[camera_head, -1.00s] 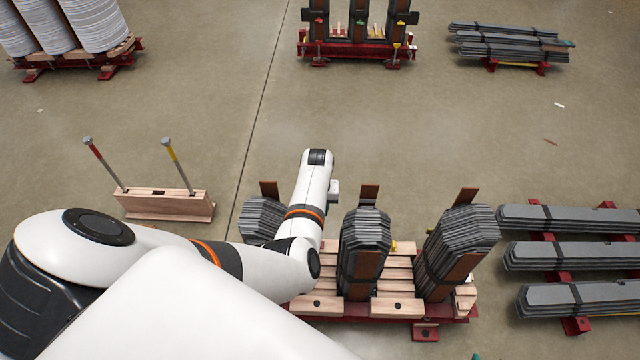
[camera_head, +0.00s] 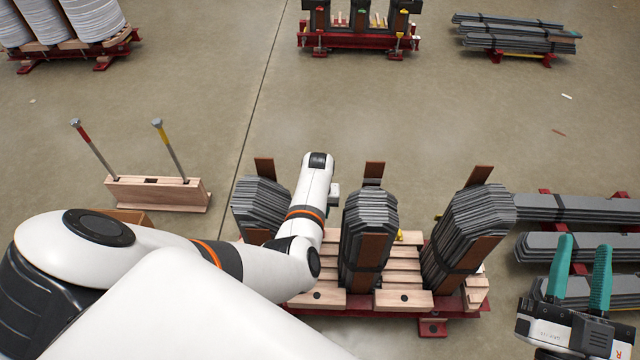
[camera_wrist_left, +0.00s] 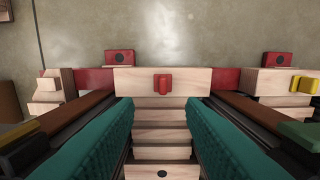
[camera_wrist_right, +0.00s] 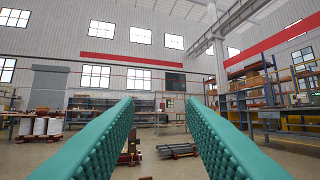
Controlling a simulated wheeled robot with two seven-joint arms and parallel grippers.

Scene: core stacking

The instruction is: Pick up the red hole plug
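The red hole plug (camera_wrist_left: 163,83) sits on the face of a pale wooden block (camera_wrist_left: 135,83) in the left wrist view. My left gripper (camera_wrist_left: 161,102) is open, its two teal fingers apart on either side of the line to the plug, with nothing between them. In the head view my left arm covers this gripper, and I cannot make out the plug. My right gripper (camera_head: 581,240) is open and empty at the lower right, fingers pointing up. It also shows open in the right wrist view (camera_wrist_right: 159,100), facing the hall.
A red-based pallet (camera_head: 433,329) carries wooden slats and strapped grey core stacks (camera_head: 369,228) close around my left arm. A wooden stand (camera_head: 150,195) with two rods stands left. Grey bundles (camera_head: 575,210) lie at right.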

